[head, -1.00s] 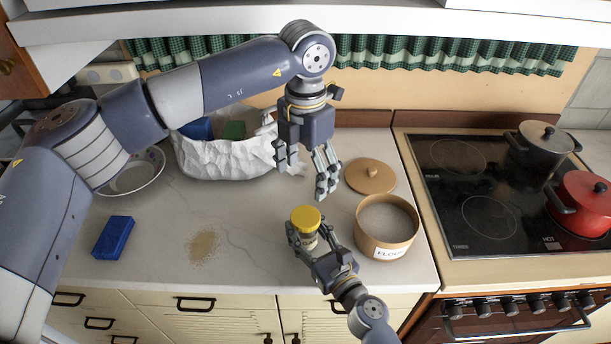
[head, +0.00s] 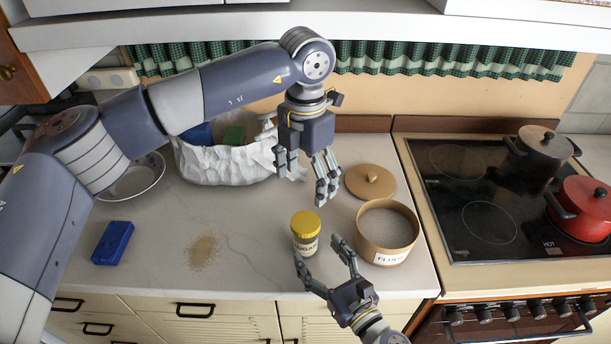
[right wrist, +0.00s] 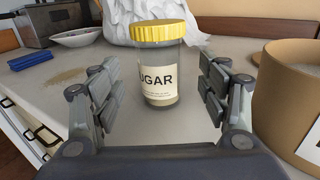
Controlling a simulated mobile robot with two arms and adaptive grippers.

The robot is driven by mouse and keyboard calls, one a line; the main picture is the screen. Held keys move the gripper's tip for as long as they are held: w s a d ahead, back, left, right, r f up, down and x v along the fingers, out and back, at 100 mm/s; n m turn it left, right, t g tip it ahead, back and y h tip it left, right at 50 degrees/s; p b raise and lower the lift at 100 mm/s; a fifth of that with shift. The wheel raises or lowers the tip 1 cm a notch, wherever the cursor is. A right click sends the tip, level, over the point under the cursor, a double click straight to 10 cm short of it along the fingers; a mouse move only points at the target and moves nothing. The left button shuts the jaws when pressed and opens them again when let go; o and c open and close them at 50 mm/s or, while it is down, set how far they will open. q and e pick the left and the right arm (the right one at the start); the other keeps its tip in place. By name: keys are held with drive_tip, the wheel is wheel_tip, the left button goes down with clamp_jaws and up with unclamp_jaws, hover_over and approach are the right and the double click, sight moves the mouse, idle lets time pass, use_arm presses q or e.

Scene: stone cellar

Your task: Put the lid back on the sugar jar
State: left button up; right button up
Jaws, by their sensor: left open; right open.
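The sugar jar (head: 305,240) stands upright on the counter, a clear jar with a "SUGAR" label. Its yellow lid (head: 306,223) sits on top of it and looks level. In the right wrist view the jar (right wrist: 159,85) with its yellow lid (right wrist: 159,31) stands beyond my right fingers. My right gripper (head: 322,262) is open and empty, just in front of the jar and apart from it. My left gripper (head: 305,188) is open and empty, above the counter behind the jar.
An open flour canister (head: 387,246) stands right of the jar, its wooden lid (head: 370,181) lying behind it. A blue sponge (head: 113,243) and spilled brown grains (head: 204,250) lie left. A white bag (head: 222,163) and bowl (head: 138,178) stand behind. The stove (head: 478,185) holds pots.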

drive_tip(key=v, duration=0.5)
drive_tip(key=shift+s+d, duration=0.15)
drive_tip(key=shift+s, duration=0.2)
